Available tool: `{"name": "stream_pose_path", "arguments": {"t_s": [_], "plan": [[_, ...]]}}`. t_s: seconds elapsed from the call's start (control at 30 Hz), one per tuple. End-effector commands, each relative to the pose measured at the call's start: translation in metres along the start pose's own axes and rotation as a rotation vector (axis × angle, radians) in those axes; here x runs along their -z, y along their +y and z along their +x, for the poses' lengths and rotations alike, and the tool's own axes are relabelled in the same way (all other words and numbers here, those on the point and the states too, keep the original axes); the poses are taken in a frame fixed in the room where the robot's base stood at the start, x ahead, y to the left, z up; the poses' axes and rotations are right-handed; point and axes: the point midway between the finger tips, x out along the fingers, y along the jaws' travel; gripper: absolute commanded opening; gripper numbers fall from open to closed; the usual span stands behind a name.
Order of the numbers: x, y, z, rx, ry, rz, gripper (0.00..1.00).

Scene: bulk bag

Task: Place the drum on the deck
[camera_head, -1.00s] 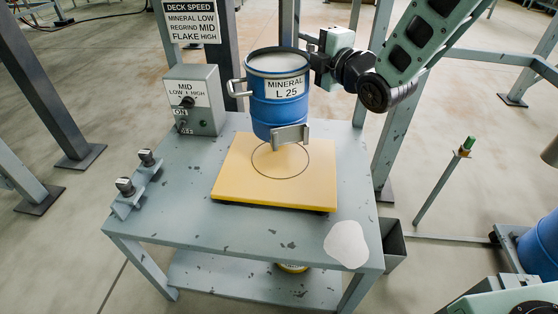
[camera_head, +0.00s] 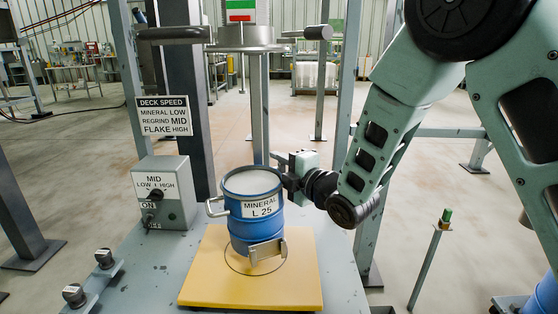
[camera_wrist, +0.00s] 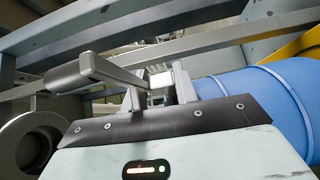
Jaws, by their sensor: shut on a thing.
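The blue drum (camera_head: 255,225), labelled MINERAL L 25, stands upright over the yellow deck (camera_head: 200,290), inside or nearly inside the circle drawn there. I cannot tell for sure whether its base touches the deck. Its left handle (camera_head: 214,207) sticks out free, and a metal bracket (camera_head: 267,250) sits low on its front. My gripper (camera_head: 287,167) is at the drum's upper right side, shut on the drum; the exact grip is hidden. In the wrist view the drum (camera_wrist: 285,95) fills the right side, beside my gripper's fingers (camera_wrist: 160,85).
A control box (camera_head: 163,192), its switch labelled MID, LOW and HIGH, stands left of the deck under a DECK SPEED sign (camera_head: 164,116). Metal posts rise behind, and grey fittings (camera_head: 245,40) hang above the drum.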

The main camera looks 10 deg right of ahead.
Motion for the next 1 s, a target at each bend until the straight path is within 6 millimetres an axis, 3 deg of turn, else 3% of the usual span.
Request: {"name": "stream_pose_path", "arguments": {"t_s": [0.07, 0.37, 0.6, 0.63, 0.7, 1.0], "plan": [[0.000, 0.002, 0.001, -0.014, 0.000, 0.004, 0.00], [-0.001, -0.030, 0.002, -0.012, 0.001, 0.003, 0.00], [-0.001, -0.032, 0.001, -0.011, 0.001, 0.002, 0.00], [-0.001, -0.038, 0.000, 0.003, 0.001, -0.002, 0.32], [-0.001, -0.038, 0.000, 0.003, 0.001, -0.002, 0.50], [0.000, -0.037, 0.000, 0.000, 0.002, -0.001, 0.50]]}}
